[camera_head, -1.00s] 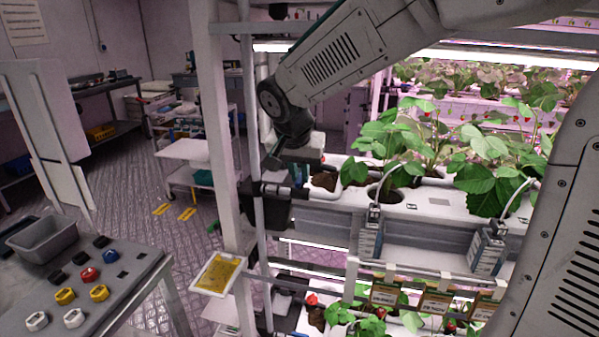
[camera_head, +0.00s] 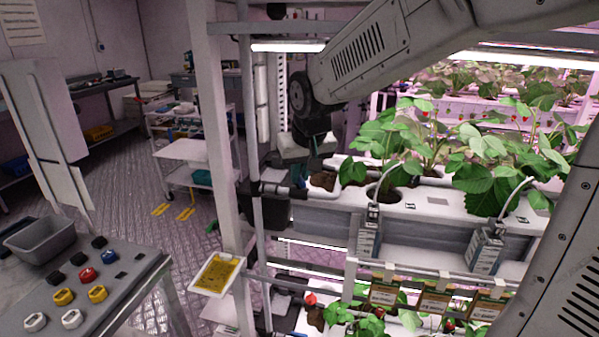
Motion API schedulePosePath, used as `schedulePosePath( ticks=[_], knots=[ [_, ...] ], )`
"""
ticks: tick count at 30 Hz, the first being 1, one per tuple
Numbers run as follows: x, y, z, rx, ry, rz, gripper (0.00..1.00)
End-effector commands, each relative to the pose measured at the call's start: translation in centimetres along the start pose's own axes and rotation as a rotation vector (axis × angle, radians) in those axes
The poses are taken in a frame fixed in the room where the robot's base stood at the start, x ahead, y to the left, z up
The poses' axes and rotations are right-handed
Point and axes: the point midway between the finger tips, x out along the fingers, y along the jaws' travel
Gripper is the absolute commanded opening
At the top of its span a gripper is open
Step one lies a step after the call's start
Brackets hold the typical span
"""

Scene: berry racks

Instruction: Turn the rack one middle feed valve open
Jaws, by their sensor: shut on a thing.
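My gripper (camera_head: 299,178) hangs at the left end of the middle shelf of the near rack, beside the upright pole. It is shut on the middle feed valve, at the end of the white plant trough (camera_head: 335,196). The jaws and my wrist hide most of the valve, so its handle angle cannot be read. My wrist stands almost upright above it.
Strawberry plants (camera_head: 385,145) grow in the trough just right of my gripper. A white post (camera_head: 222,130) and a yellow tag board (camera_head: 218,274) stand left. A grey control table (camera_head: 120,290) with coloured knobs is at lower left. The aisle floor (camera_head: 120,190) is open.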

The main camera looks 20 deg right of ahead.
Motion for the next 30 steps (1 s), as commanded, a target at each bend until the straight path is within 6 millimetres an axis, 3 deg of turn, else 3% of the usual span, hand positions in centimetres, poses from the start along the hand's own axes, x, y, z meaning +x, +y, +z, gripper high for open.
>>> schedulePosePath(
  ticks=[21,30],
  knots=[
    [0.03,0.69,-0.32,-0.616,0.001,-0.256,0.00],
    [0.08,0.80,-0.43,-0.805,0.001,-0.332,0.00]
  ],
)
